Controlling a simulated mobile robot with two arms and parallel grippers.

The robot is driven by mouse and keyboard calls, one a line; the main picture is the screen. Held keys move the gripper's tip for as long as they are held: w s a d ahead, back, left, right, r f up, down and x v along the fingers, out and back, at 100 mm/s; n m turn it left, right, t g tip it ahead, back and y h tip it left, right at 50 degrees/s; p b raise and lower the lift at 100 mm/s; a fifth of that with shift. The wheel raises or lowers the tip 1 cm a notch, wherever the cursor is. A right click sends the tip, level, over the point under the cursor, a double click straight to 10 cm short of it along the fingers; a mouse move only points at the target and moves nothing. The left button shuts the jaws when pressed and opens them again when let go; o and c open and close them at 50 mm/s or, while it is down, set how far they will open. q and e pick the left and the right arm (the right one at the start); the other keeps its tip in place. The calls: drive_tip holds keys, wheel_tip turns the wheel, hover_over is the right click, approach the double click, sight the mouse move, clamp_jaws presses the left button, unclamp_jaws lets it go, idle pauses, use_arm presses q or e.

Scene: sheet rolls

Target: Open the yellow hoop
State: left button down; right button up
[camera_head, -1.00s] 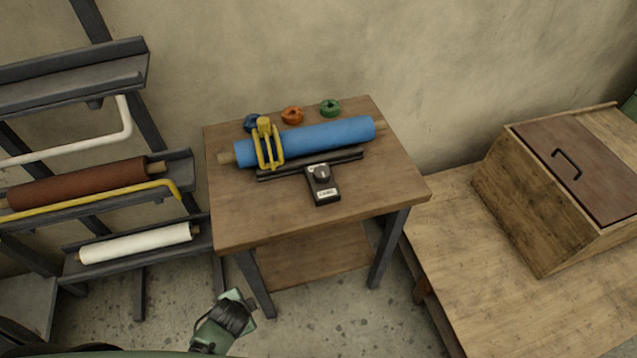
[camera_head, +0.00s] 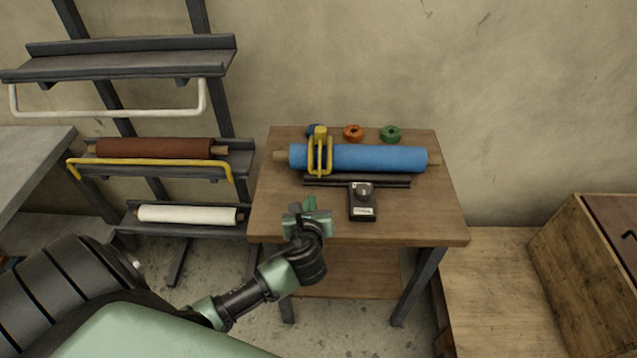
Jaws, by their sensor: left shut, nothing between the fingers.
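The yellow hoop (camera_head: 150,162) is a bent bar on the middle tier of the dark rack at left. Its long bar runs across the front of the brown roll (camera_head: 155,148), and its ends bend downward at both sides of the shelf. My left gripper (camera_head: 307,217) is shut and empty. In the picture it is to the right of the hoop and lower, over the front left part of the wooden table, apart from the hoop. My right gripper is not in view.
A white hoop (camera_head: 110,112) hangs below the empty top shelf (camera_head: 130,65). A white roll (camera_head: 190,214) lies on the bottom tier. The wooden table (camera_head: 420,218) holds a blue roll (camera_head: 380,158) with a yellow clamp, a black device and small coloured rings. A wooden box (camera_head: 570,255) stands at right.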

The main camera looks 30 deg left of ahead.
use_arm(q)
drive_tip(key=shift+w+r+m, duration=0.3)
drive_tip(key=shift+w+m, duration=0.15)
drive_tip(key=shift+m, duration=0.15)
drive_tip(key=shift+w+a+t, duration=0.1)
drive_tip(key=shift+w+t, duration=0.1)
drive_tip(key=shift+t, duration=0.1)
drive_tip(key=x, duration=0.9)
drive_tip(key=shift+w+a+f, duration=0.15)
drive_tip(key=shift+w+a, duration=0.1)
